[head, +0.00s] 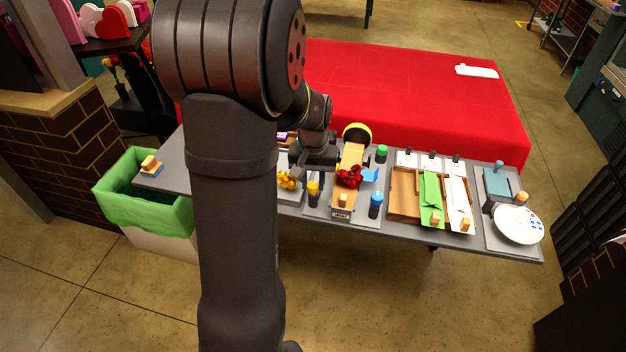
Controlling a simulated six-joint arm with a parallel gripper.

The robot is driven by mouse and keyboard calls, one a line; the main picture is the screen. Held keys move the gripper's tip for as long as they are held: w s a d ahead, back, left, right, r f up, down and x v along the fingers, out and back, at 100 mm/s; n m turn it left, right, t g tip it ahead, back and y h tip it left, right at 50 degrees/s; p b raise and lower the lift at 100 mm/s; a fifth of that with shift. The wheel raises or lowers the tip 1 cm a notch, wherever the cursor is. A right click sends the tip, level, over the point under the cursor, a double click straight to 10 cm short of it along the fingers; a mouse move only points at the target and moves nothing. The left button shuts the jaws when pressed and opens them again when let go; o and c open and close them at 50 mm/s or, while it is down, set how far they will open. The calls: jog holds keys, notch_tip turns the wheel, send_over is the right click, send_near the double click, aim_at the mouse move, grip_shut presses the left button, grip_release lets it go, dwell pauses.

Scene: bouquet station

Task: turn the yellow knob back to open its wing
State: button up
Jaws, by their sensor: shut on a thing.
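The yellow knob (313,187) stands on a dark post at the left of the grey wrapping station, left of the red flowers (349,177). My gripper (314,174) points down over the knob and is shut on it; the fingers are small and partly hidden by my arm. A blue wing (370,175) lies to the right of the red flowers, and a blue knob (376,199) stands front right. I cannot make out the yellow knob's wing or its angle; that side is behind my gripper.
Yellow flowers (287,180) sit left of the knob. A yellow-rimmed roll (357,134) and a green-capped item (381,152) stand behind. A wooden tray (403,205) with green and white sheets lies to the right. A white plate (518,225) is at the far right.

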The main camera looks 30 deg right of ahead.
aim_at(313, 184)
jog(key=n, duration=0.3)
jog(key=shift+n, duration=2.2)
jog(key=o, duration=1)
jog(key=shift+c, duration=0.2)
jog(key=shift+r, duration=0.1)
notch_tip(313, 184, up, 17)
jog(key=shift+r, duration=0.15)
